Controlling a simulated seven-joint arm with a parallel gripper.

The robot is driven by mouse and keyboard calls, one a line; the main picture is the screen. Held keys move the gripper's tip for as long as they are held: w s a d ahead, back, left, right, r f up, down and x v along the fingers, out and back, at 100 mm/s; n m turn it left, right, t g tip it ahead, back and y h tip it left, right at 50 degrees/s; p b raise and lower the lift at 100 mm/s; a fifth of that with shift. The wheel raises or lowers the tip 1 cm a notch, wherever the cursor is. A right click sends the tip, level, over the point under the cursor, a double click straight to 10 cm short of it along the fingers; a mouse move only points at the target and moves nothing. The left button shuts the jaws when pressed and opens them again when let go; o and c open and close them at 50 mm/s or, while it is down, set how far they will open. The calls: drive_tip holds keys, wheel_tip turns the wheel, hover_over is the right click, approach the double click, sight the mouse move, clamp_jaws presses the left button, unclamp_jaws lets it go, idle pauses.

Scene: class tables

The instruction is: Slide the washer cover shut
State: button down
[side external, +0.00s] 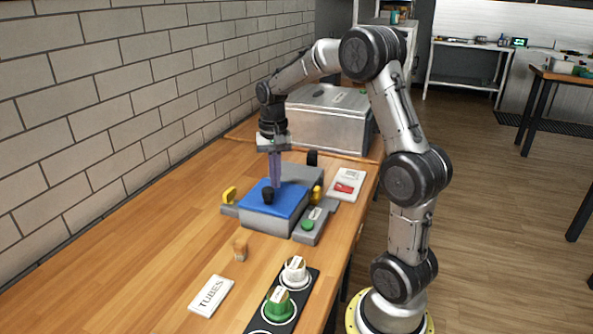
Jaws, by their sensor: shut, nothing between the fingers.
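The washer (288,172) is a grey box-like unit on the wooden bench, with yellow pieces at its sides. Its blue cover (281,206) lies over the front part and carries a black knob (268,196). The grey part behind the cover is partly hidden by my gripper. My gripper (275,184) points straight down, its fingers shut and empty. The fingertips are just above or behind the knob; I cannot tell whether they touch it or the cover.
A grey block with a green button (307,224) stands at the washer's right. A label card (211,295), a small tan piece (240,250) and a black rack (283,303) with white and green caps lie in front. A large metal box (328,118) stands behind. The bench at left is clear.

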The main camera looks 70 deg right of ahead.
sight(276, 193)
wheel_tip(276, 193, up, 7)
idle(0.8)
drive_tip(key=shift+f, duration=0.1)
drive_tip(key=s+a+r+n+t, duration=0.2)
drive_tip(key=s+a+r, duration=0.15)
drive_tip(key=a, duration=0.35)
drive_tip(key=s+a+r+n+t, duration=0.1)
drive_tip(key=s+a+r+n, duration=0.25)
drive_tip(key=a, duration=0.35)
drive_tip(key=s+a+f+n+t, duration=0.2)
drive_tip(key=s+a+f+n, duration=0.3)
drive_tip(key=s, duration=0.5)
drive_tip(key=shift+a+f+n+t, duration=0.3)
drive_tip(key=shift+a+f+n, duration=0.1)
drive_tip(key=shift+f+n, duration=0.45)
